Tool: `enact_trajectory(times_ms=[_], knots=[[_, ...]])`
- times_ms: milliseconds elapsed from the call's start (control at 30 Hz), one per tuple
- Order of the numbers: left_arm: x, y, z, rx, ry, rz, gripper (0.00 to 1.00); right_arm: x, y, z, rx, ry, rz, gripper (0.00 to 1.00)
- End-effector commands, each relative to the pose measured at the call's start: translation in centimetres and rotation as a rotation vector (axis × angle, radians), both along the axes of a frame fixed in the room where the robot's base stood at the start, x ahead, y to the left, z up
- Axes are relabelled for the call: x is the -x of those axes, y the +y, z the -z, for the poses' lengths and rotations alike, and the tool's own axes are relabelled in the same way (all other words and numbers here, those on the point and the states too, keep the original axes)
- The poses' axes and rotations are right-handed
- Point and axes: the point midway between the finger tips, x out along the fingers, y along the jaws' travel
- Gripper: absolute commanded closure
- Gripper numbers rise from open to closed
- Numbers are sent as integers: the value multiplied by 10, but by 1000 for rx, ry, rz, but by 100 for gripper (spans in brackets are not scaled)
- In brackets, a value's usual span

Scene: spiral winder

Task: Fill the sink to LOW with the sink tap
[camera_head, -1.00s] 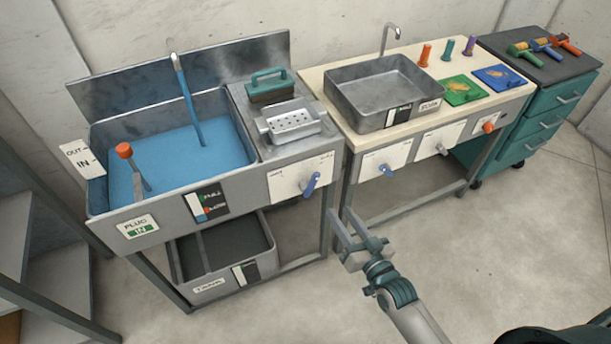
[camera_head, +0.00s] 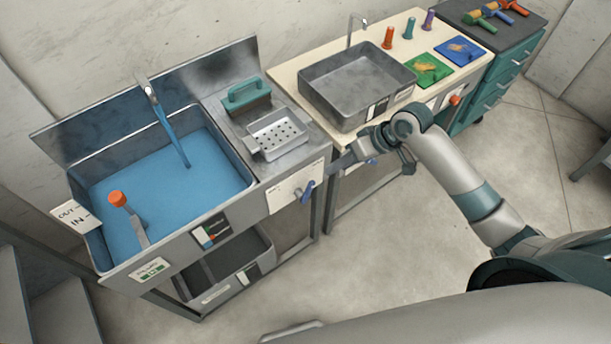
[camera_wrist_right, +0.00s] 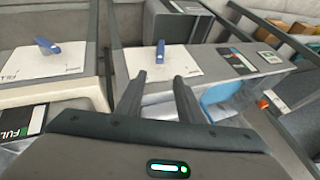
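The left sink (camera_head: 240,205) holds blue water (camera_head: 130,220), and a blue stream (camera_head: 172,135) falls into it from its tap (camera_head: 144,84). An orange-topped plug lever (camera_head: 117,198) stands at its left. The gauge (camera_head: 211,233) on its front is too small to read. Its blue tap handle (camera_head: 308,191) is on the white front panel; it also shows in the wrist view (camera_wrist_right: 160,48) ahead of my fingers. My right gripper (camera_head: 335,166) is open and empty (camera_wrist_right: 157,82), just right of that handle and apart from it. My left gripper is out of view.
A second basin (camera_head: 340,60) with its own tap (camera_head: 353,28) stands on the right counter; its blue handle (camera_head: 372,162) is partly behind my right arm. A drain tray (camera_head: 278,135) and green-handled block (camera_head: 246,94) sit between. The floor (camera_head: 400,250) in front is clear.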

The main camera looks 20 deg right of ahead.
Motion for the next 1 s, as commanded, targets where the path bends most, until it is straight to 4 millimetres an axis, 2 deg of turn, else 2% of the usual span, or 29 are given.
enact_trajectory(times_ms=[100,567,767,1000], knots=[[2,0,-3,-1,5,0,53,5,-4,-6,15,26,-17,66],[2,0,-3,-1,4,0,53,5,-3,-4,15,29,-19,66],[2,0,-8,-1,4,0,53,1,4,9,15,31,-19,66],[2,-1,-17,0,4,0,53,-7,20,39,14,32,-17,66]])
